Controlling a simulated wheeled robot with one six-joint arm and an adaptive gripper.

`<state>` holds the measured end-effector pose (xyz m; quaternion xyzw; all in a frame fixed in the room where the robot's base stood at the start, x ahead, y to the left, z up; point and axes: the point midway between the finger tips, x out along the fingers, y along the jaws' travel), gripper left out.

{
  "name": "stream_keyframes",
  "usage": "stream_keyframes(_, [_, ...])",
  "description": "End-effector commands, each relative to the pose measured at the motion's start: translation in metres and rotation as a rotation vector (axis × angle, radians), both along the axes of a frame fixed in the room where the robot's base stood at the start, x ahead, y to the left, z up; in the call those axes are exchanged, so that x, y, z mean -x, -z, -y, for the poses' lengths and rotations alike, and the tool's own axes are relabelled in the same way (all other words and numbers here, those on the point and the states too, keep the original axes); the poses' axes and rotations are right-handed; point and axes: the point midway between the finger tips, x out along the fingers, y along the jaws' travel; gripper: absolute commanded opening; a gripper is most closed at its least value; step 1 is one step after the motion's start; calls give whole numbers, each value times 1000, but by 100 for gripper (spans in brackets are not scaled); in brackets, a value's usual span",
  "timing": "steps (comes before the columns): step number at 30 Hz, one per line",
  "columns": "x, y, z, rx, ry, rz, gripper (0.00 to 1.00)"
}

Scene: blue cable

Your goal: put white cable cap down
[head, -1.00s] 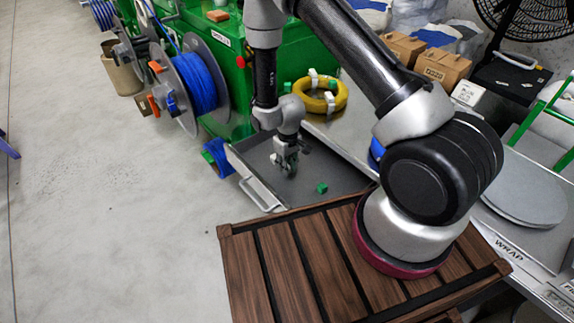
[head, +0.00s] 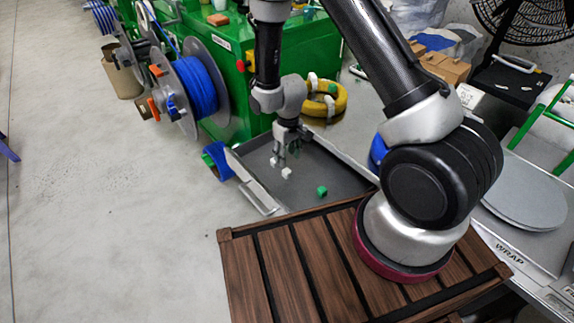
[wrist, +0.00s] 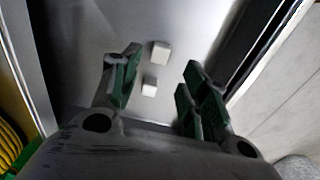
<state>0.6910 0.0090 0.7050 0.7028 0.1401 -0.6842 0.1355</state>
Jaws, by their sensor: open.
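Two small white cable caps show below my gripper in the grey tray (head: 330,172). In the head view, one cap (head: 286,172) is nearer and the other (head: 273,162) is just to its left. The wrist view shows a white cap (wrist: 160,52) and a second white cap (wrist: 149,86) close together on the bare tray floor. My gripper (head: 287,153) hangs above the tray. Its green-padded fingers (wrist: 163,65) are spread apart with nothing held between them. I cannot tell which cap is which between the views.
A green block (head: 321,191) lies in the tray, right of the caps. A yellow cable coil (head: 338,104) with white caps lies behind the tray. A blue cable spool (head: 196,86) stands at left. A wooden slatted surface (head: 285,262) is in front.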

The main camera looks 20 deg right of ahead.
Motion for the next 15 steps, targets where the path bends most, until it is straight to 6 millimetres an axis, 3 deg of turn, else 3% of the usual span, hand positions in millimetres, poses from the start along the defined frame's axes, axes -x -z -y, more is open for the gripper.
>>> stream_keyframes(6, [0,-38,0,-2,0,1,45])
stream_keyframes(15, [1,-55,2,-2,4,2,45])
